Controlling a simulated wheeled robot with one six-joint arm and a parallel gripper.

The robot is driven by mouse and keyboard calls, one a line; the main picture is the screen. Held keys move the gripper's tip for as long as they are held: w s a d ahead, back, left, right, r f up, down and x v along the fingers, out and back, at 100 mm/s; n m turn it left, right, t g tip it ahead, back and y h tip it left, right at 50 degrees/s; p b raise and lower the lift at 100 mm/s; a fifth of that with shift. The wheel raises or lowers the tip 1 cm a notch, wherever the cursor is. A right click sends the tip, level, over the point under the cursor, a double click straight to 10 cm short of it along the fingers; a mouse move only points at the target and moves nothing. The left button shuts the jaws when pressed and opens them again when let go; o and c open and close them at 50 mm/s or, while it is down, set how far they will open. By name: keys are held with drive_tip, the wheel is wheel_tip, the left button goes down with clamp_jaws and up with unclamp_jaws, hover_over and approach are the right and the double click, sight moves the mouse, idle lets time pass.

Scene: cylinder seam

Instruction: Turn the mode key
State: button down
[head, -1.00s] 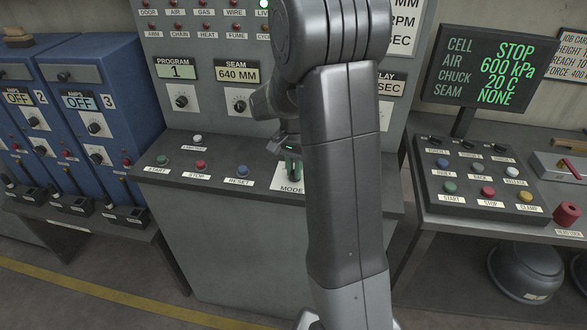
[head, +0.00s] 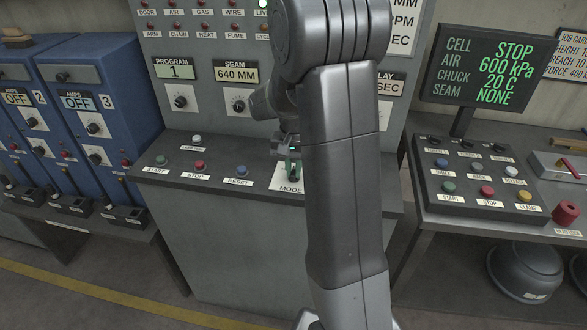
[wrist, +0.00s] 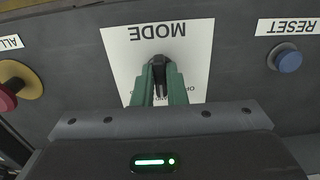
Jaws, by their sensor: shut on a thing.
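The mode key (wrist: 157,62) is a small black key standing on a white plate (wrist: 188,42) marked MODE, which appears upside down in the wrist view. My gripper (wrist: 160,72) has green fingers and is shut on the key, one finger on each side. In the head view my gripper (head: 292,166) is at the mode plate (head: 289,186) on the sloping desk of the console. My own arm hides the right part of the plate there. The smaller lettering on the plate is mostly covered by the fingers, so the key's setting cannot be read.
A blue RESET button (wrist: 285,57) is on one side of the plate, and a red button on a yellow base (wrist: 18,85) is on the other. START (head: 162,160) and STOP (head: 199,165) buttons sit further left. A separate button box (head: 480,185) stands to the right.

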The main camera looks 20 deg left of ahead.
sight(294, 172)
drive_tip(key=c, duration=1.5)
unclamp_jaws()
drive_tip(key=shift+o, duration=0.2)
wheel_tip(294, 172, up, 14)
drive_tip(key=shift+f, duration=0.2)
wheel_tip(294, 172, down, 14)
drive_tip(key=shift+r, duration=0.15)
drive_tip(key=shift+r, duration=0.1)
